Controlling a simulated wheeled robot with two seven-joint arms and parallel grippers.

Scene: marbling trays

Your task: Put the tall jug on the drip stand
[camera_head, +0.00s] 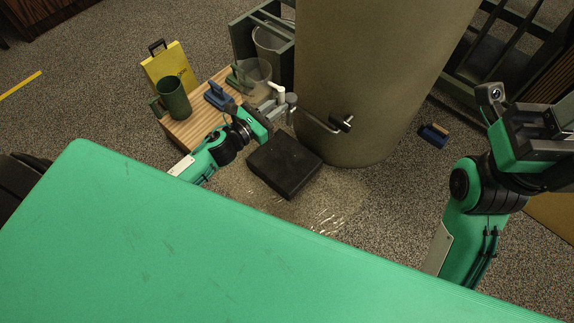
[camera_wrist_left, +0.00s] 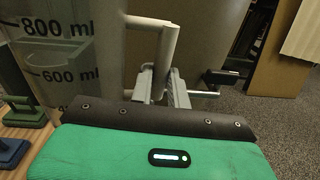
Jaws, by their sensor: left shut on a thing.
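The tall jug (camera_head: 257,72) is clear, with a pale grey handle. It stands upright at the far right corner of the wooden-topped table. In the left wrist view the jug (camera_wrist_left: 80,75) shows 800 ml and 600 ml marks. My left gripper (camera_head: 281,104) is shut on its handle, which rises between the fingers (camera_wrist_left: 164,90). I cannot tell whether the jug's base touches the wood. A low black block (camera_head: 284,165), seemingly the drip stand, lies on the floor below, with nothing on it. My right gripper (camera_head: 546,130) is at the right edge, far from the jug.
A big tan tank (camera_head: 385,60) with a tap (camera_head: 342,122) stands right of the jug. The wooden table (camera_head: 190,130) holds a green mug (camera_head: 173,98) and blue-handled tool (camera_head: 217,95). A green crate (camera_head: 243,42) stands behind. A blue brush (camera_head: 434,135) lies on the floor.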

